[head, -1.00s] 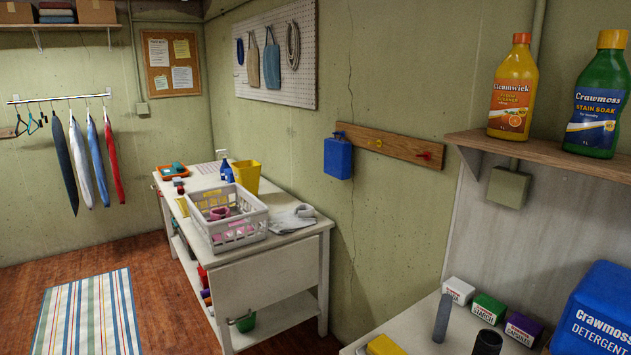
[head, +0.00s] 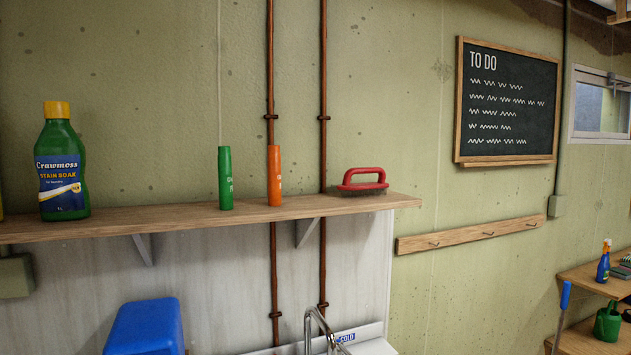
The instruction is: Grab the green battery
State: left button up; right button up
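A slim green cylinder (head: 225,178), which looks like the green battery, stands upright on the wooden wall shelf (head: 165,216). An orange cylinder (head: 274,176) of similar shape stands upright a little to its right, apart from it. Pale lettering runs up both cylinders. Neither gripper is in view, and nothing covers the green cylinder.
On the same shelf, a green stain soak bottle (head: 61,165) stands at the left and a red-handled brush (head: 363,181) lies near the right end. Below are a blue container (head: 146,328) and a metal faucet (head: 318,328). Copper pipes (head: 270,80) run behind the shelf.

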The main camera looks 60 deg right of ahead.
aim_at(223, 156)
jog(key=z, duration=1.35)
jog(key=u, duration=0.15)
